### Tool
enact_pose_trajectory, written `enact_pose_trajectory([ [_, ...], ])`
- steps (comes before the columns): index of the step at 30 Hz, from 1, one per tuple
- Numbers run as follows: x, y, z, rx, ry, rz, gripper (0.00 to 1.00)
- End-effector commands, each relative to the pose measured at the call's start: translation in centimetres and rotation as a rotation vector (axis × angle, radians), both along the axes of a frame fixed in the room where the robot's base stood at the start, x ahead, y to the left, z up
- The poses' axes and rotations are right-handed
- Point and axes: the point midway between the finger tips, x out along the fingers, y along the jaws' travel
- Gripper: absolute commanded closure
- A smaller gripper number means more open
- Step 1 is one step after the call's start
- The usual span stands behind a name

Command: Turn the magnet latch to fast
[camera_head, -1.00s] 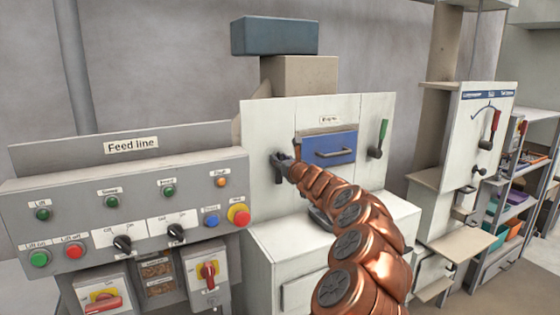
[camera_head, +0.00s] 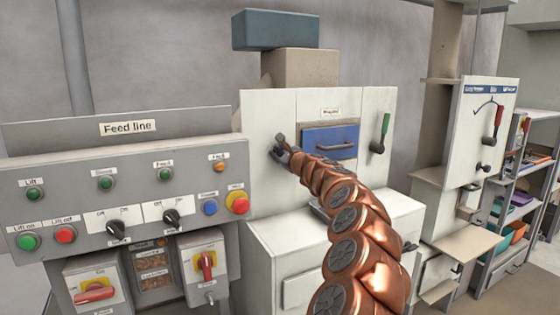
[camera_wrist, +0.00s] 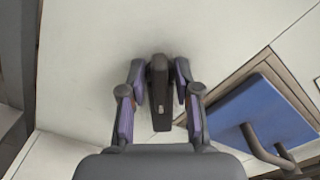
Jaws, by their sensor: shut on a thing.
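The magnet latch is a dark handle (camera_head: 280,138) on the white panel, left of the blue magnet drawer (camera_head: 331,142). In the wrist view the latch (camera_wrist: 160,108) is a dark bar lying lengthwise between the two fingers. My gripper (camera_head: 284,151) is at the panel and shut on the latch; its fingers (camera_wrist: 160,85) sit on either side of the bar. The gripper and arm hide part of the latch in the head view. The blue drawer (camera_wrist: 252,112) is right of the fingers in the wrist view and appears closed.
The Feed line console (camera_head: 120,190), with buttons and switches, stands at the left. A white cabinet top (camera_head: 375,222) juts out below the panel.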

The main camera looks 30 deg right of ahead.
Motion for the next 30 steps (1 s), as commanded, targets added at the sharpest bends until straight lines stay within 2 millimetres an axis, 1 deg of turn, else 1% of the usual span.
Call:
enact_pose_trajectory([
  [1,0.06,0.08,-0.78,-0.046,0.006,0.001,1.00],
  [18,0.02,0.12,-0.94,-0.579,0.052,-0.002,1.00],
  [24,0.00,0.16,-0.87,-0.735,0.064,-0.001,1.00],
  [30,0.06,0.23,-0.89,-0.847,0.075,0.001,1.00],
])
